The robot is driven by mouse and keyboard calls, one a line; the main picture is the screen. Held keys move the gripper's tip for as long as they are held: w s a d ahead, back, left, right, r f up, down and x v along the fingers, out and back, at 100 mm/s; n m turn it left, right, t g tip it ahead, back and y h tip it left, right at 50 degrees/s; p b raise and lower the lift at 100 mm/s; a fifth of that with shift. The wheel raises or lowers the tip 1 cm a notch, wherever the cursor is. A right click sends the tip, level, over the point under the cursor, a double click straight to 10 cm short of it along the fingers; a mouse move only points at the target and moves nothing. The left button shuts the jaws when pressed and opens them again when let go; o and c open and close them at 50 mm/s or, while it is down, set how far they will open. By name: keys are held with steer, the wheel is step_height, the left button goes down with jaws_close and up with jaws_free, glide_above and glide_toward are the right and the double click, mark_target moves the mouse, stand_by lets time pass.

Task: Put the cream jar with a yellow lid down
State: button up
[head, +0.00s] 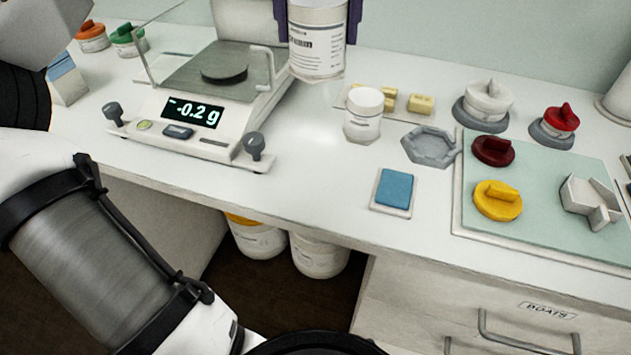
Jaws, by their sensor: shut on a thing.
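My gripper (317,22), with dark purple fingers, is at the top edge of the head view. It is shut on a white cream jar (317,56) with a printed label, one finger on each side. The jar is upright, at the back of the white bench (300,150), just right of the balance. Its top is cut off by the frame, so its lid and the lid's colour are hidden. I cannot tell whether its base touches the bench.
A balance (185,135) reading -0.2 g, with a glass shield, stands left. A small white jar (364,115), yellow blocks (420,104), a grey hexagonal dish (431,146) and a blue pad (394,189) lie right. A green mat (540,235) holds a yellow knob-shaped piece (498,200).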

step_height(320, 180, down, 20)
steer(key=shift+s+d+r, duration=0.1)
steer(key=shift+r, duration=0.05)
stand_by(0.3)
steer(key=shift+f, duration=0.2)
steer(key=o, duration=1.1)
steer(key=shift+c, duration=0.2)
steer(key=shift+r, duration=0.15)
step_height(320, 180, up, 12)
steer(key=shift+r, duration=0.1)
